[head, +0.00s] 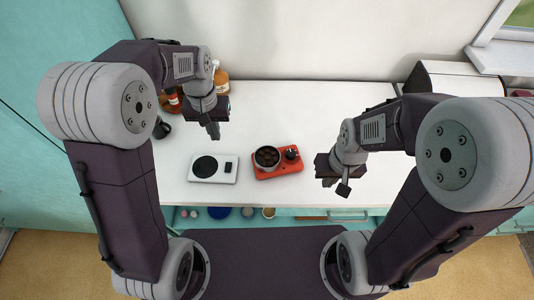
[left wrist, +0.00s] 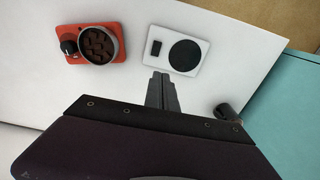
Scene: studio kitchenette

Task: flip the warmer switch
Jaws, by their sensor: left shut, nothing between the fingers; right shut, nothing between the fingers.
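The warmer (head: 213,169) is a flat white unit with a round black plate on its left and a small dark switch (head: 228,167) on its right, lying on the white counter. In the left wrist view the warmer (left wrist: 176,51) is just beyond my fingertips, with its switch (left wrist: 156,48) on the left side. My left gripper (head: 214,132) is shut and empty, above the counter behind the warmer and apart from it; it also shows in the left wrist view (left wrist: 160,78). My right gripper (head: 342,190) is shut and empty at the counter's right front. The switch's position is too small to tell.
An orange-red unit (head: 290,166) with a dark knob and a round pot (head: 267,157) of brown pieces stands right of the warmer. Bottles (head: 221,82) stand at the back left. A small dark item (head: 161,129) lies left. The counter's back middle is clear.

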